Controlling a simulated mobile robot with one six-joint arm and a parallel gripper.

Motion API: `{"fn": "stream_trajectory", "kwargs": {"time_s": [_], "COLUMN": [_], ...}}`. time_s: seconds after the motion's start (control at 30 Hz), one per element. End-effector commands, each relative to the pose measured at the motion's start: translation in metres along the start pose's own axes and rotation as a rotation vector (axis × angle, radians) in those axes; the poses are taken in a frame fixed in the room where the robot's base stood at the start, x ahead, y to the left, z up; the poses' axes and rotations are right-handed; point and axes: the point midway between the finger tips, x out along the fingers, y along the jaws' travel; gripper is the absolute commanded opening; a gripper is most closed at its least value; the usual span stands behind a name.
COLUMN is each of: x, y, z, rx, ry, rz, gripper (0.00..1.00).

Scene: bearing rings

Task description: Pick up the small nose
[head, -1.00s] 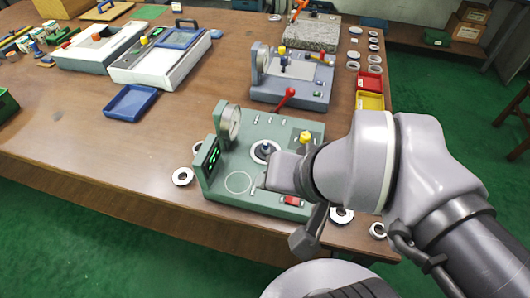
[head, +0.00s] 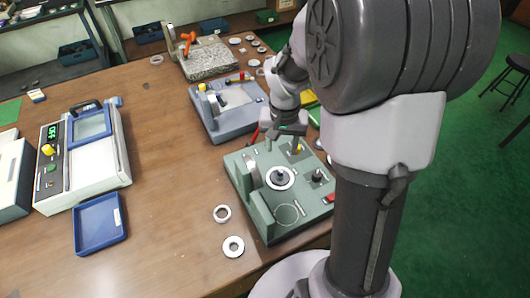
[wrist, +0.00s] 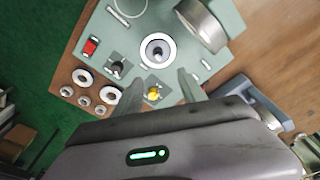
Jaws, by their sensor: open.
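The green fixture (head: 248,180) stands near the table edge. A dark centre post (head: 280,177) stands in its white ring; it shows in the wrist view (wrist: 157,51) too. Two small noses sit on separate pads: a dark one (head: 317,175), also in the wrist view (wrist: 117,66), and a yellow-topped one (head: 297,149), also in the wrist view (wrist: 153,95). I cannot tell by size which is the small nose. My gripper (head: 287,143) is open and empty above the yellow-topped nose's side of the fixture. In the wrist view this nose shows between its fingers (wrist: 160,80).
A grey-blue fixture (head: 225,122) stands behind. Loose rings (head: 233,246) lie at the front left, near a blue tray (head: 98,224). Table space between the tray and the green fixture is mostly clear.

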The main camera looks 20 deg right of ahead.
Motion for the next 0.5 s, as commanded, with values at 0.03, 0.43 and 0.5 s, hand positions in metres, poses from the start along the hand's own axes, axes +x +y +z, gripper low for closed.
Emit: {"fn": "stream_trajectory", "kwargs": {"time_s": [0.03, 0.43, 0.5], "x": [0.024, 0.092, 0.102], "y": [0.0, 0.0, 0.001], "z": [0.002, 0.003, 0.006], "rx": [0.0, 0.0, 0.0], "ry": [-0.005, 0.0, -0.001], "rz": [0.001, -0.001, -0.001], "gripper": [0.48, 0.48, 0.48]}}
